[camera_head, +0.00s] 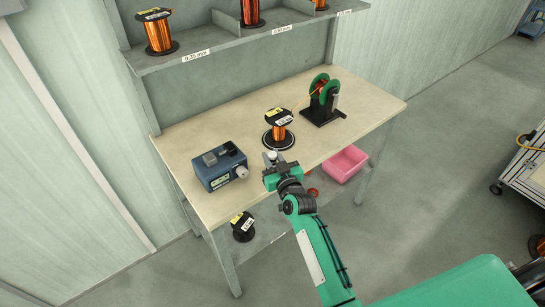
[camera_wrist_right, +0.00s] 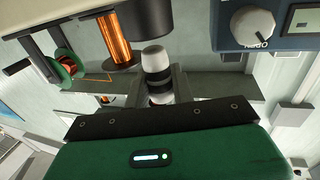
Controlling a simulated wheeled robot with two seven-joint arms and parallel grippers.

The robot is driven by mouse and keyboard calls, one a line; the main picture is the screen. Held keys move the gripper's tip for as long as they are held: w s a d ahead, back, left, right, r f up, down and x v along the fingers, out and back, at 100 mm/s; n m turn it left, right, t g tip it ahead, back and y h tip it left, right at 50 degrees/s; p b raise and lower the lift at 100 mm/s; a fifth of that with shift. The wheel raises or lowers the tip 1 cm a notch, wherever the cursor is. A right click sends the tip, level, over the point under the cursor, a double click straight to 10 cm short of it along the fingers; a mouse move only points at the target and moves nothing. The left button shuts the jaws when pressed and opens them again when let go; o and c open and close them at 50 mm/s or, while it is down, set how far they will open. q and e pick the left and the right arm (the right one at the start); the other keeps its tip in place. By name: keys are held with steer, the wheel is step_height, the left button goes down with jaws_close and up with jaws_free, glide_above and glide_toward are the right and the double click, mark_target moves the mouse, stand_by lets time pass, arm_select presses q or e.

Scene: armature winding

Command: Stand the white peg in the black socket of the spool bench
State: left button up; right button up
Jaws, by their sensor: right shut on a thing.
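My right gripper (camera_head: 271,168) is over the front edge of the spool bench (camera_head: 190,150), between a blue device and a copper spool. It is shut on the white peg (camera_wrist_right: 156,62), which shows between its fingers in the wrist view with a white end and dark bands. A black cylinder (camera_wrist_right: 153,20), which looks like the socket, is in line with the peg's white end in that view. I cannot tell whether they touch. In the head view the gripper hides much of this spot. My left gripper is not in view.
The blue device (camera_head: 220,166) stands left of the gripper, the copper spool (camera_head: 279,131) behind it. A green-wheeled stand (camera_head: 322,97) is at the back right. More spools sit on the upper shelf (camera_head: 215,43).

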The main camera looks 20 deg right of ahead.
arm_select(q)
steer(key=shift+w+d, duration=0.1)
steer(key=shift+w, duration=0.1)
arm_select(e)
steer(key=shift+f, duration=0.1)
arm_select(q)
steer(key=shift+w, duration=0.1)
arm_select(e)
steer(key=shift+f, duration=0.35)
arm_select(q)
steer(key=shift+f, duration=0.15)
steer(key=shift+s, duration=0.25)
arm_select(e)
steer(key=shift+f, duration=0.1)
arm_select(q)
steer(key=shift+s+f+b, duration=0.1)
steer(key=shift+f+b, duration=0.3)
steer(key=shift+b, duration=0.2)
arm_select(e)
steer(key=shift+f, duration=0.55)
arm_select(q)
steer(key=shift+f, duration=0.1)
arm_select(e)
steer(key=shift+f, duration=0.2)
steer(key=shift+f, duration=0.1)
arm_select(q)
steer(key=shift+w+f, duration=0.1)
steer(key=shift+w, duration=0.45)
arm_select(e)
steer(key=shift+f, duration=0.1)
